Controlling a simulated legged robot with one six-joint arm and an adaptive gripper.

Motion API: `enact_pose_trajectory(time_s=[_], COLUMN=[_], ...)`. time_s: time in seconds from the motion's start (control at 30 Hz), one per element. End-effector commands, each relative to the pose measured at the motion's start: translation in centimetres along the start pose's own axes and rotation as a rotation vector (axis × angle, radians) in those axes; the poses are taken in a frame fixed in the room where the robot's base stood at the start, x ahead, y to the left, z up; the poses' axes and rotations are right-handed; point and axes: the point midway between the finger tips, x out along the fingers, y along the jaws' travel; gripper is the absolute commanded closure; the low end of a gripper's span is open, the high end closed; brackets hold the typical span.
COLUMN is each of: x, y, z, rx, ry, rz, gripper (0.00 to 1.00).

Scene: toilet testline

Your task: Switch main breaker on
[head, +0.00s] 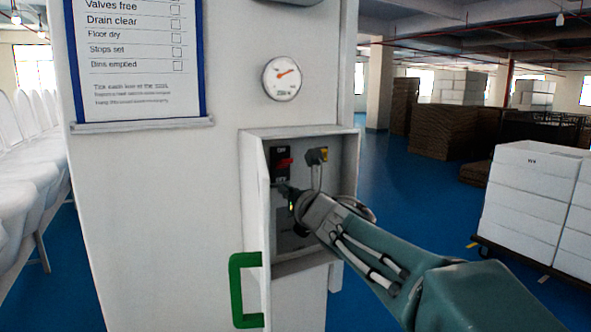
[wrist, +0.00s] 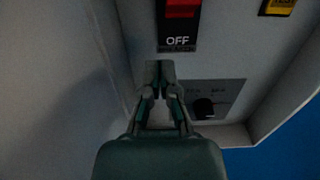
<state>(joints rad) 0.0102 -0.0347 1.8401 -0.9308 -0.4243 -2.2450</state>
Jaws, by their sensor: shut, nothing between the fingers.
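The main breaker (head: 283,163) is a black plate with a red lever, set in the upper left of the open grey cabinet box. The breaker also shows at the top of the wrist view (wrist: 178,26), with the word OFF below its red lever. The top of the lever is cut off there, so I cannot tell its exact position. My gripper (head: 285,189) is inside the box, just below the breaker. In the wrist view my gripper (wrist: 160,68) has its fingertips together and empty, below the OFF label. I cannot tell whether they touch the panel.
The cabinet door (head: 256,230) stands open at the left, with a green handle (head: 236,290). A black knob (wrist: 204,107) sits lower on the panel. A gauge (head: 281,78) is above the box.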

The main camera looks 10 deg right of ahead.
Motion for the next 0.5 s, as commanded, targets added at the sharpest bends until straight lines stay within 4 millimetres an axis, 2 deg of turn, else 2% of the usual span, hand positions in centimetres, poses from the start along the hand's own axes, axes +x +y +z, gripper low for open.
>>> enact_pose_trajectory(time_s=[0.17, 0.5], x=[-1.5, -4.2], y=[-0.6, 0.6], z=[1.4, 5.0], rx=[0.001, -0.009], ry=[0.0, 0.001], rz=[-0.005, -0.004], gripper=[1.0, 1.0])
